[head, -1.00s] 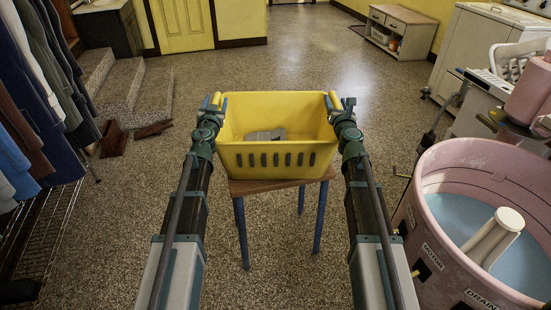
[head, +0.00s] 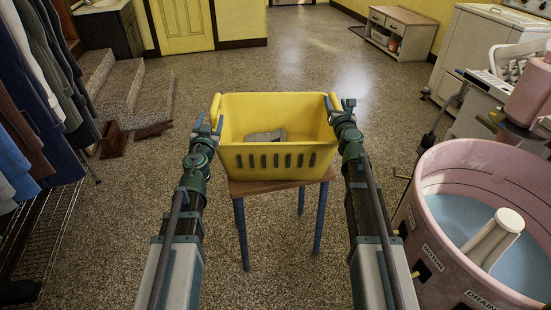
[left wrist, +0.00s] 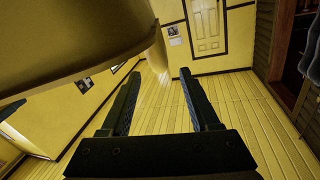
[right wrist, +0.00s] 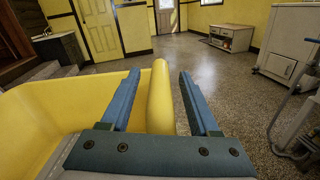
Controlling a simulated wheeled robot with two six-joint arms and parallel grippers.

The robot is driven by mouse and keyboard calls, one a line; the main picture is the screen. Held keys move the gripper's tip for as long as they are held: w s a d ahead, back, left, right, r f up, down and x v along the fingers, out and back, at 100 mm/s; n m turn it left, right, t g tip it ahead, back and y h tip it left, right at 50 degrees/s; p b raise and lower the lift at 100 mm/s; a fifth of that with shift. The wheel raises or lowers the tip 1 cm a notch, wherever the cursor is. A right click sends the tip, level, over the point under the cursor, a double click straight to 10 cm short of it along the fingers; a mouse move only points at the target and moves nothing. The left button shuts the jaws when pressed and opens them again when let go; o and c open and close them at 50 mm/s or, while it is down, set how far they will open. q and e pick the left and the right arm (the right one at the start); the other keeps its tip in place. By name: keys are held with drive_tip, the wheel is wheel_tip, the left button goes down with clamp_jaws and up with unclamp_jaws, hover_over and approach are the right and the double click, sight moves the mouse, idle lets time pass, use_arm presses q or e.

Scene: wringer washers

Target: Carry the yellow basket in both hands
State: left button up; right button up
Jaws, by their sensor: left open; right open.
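The yellow basket (head: 235,158) stands upright on a small stool (head: 265,187) with a wooden top and blue legs. A grey item (head: 264,136) lies inside it. My left gripper (head: 208,123) is open and empty at the basket's near left side, below and short of the left handle (head: 215,106). In the left wrist view the basket (left wrist: 70,40) fills the upper left, with no handle clearly between the open fingers (left wrist: 158,74). My right gripper (head: 340,104) is open at the right handle. In the right wrist view that handle (right wrist: 161,100) runs between its two fingers (right wrist: 159,74).
A pink washer tub (head: 445,240) with a white agitator stands close at the right. Hanging clothes (head: 40,90) and a wire rack are at the left. Steps (head: 125,90) are at the back left and a low cabinet (head: 400,35) at the back right. The floor behind the stool is clear.

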use_arm(q)
drive_tip(key=shift+s, duration=0.85)
drive_tip(key=shift+w, duration=0.1)
use_arm(e)
drive_tip(key=shift+s, duration=0.1)
drive_tip(key=s, duration=1.2)
drive_tip(key=shift+d, duration=0.15)
drive_tip(key=shift+w, duration=0.1)
use_arm(q)
drive_tip(key=o, duration=0.6)
